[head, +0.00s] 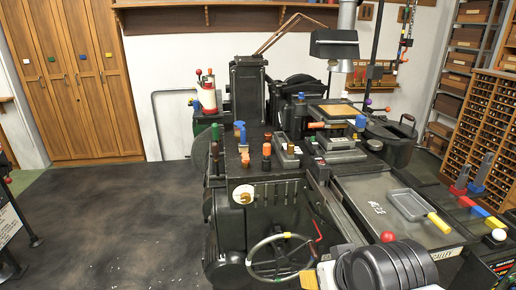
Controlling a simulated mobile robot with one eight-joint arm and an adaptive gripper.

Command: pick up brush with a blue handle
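I cannot make out a brush with a blue handle for certain. A small upright item with a blue top (240,132) stands on the dark machine bed (228,160), left of centre. Another blue-topped item (360,122) is at the right of the stacked trays. Bristles are too small to tell on any of these. My gripper is not identifiable in the head view.
Small orange- and dark-topped items (266,150) crowd the machine bed. A handwheel (281,257) projects at the front. A grey tray with a yellow handle (412,204) lies on the right-hand table.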

